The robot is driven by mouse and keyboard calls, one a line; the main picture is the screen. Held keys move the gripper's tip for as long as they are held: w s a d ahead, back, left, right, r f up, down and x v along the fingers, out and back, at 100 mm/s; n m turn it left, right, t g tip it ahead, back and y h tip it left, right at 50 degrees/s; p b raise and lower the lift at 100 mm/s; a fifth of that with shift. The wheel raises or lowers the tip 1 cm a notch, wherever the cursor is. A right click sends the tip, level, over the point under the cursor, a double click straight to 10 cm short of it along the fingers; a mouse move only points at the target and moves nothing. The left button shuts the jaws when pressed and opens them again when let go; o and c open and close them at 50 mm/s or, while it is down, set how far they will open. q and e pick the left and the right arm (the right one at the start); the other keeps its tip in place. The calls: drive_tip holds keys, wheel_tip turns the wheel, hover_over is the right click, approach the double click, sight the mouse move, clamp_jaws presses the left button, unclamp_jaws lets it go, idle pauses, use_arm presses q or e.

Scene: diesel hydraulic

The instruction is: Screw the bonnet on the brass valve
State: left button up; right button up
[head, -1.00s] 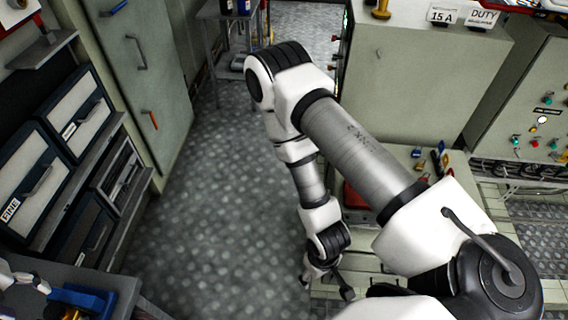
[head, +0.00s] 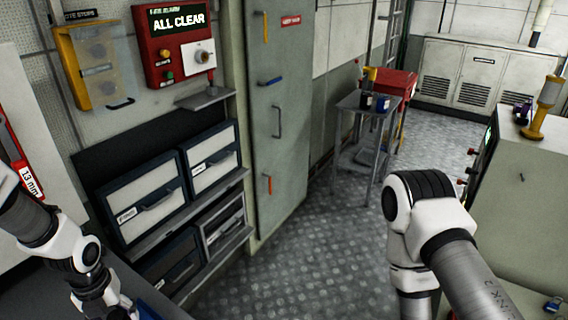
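I cannot make out the brass valve or its bonnet in the head view. A yellow-brass upright piece with a flanged foot (head: 546,104) stands on the cabinet top at the right; I cannot tell whether it belongs to the valve. My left arm comes in at the lower left and runs down to the bottom edge, where its gripper is cut off. My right arm's elbow and links fill the lower right, and its gripper is below the picture.
Drawers (head: 152,203) line the left wall under a red ALL CLEAR box (head: 178,42). A tall grey locker (head: 280,130) stands beside them. A small table (head: 362,106) holds bottles, with a red chest (head: 395,80) behind. Open floor (head: 325,235) lies in the middle. Blue bits show at the bottom left.

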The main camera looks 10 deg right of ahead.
use_arm(q)
drive_tip(key=shift+w+a+f, duration=0.15)
drive_tip(key=shift+w+f, duration=0.05)
drive_tip(key=shift+w, duration=0.1)
drive_tip(key=c, duration=1)
drive_tip(key=shift+s, duration=0.1)
drive_tip(key=m, duration=0.4)
drive_tip(key=o, duration=0.9)
